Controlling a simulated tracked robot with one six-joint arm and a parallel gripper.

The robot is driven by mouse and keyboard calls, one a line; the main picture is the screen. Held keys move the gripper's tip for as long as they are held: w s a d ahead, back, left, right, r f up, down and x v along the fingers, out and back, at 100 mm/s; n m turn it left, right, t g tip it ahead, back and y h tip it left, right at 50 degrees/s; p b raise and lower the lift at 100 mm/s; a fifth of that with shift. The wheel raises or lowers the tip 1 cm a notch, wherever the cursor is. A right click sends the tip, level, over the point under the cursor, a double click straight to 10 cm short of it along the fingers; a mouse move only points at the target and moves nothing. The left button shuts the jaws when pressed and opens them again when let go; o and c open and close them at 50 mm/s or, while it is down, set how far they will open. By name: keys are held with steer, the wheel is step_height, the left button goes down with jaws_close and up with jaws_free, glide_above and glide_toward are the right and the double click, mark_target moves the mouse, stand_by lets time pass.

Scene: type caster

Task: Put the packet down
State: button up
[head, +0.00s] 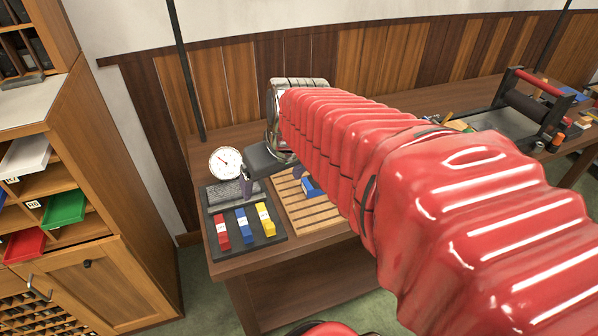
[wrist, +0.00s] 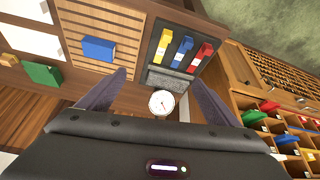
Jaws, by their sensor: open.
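A blue packet (head: 311,188) lies on the slatted wooden board (head: 300,216), partly hidden by my arm in the head view. It shows whole in the wrist view (wrist: 98,49), flat on the slats and apart from my fingers.
A round white dial (head: 226,161) stands behind the tray, close to my gripper. A green block (wrist: 42,73) lies past the board in the wrist view. A cabinet (head: 95,200) with coloured trays stands at left.

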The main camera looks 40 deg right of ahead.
steer(key=shift+o, duration=0.7)
steer(key=w+d+f+m, duration=0.1)
steer(key=w+d+f, duration=0.1)
steer(key=d, duration=0.7)
steer(key=shift+w+g, duration=0.25)
steer(key=shift+g, duration=0.05)
steer(key=d+f, duration=0.3)
steer(key=d, duration=0.6)
steer(key=shift+w+d+m+h, duration=0.15)
steer(key=shift+d+m+h, duration=0.15)
steer(key=shift+d+m, duration=0.1)
steer(key=shift+x, duration=4.35)
steer(key=shift+x, duration=2.6)
steer(key=shift+c, duration=0.2)
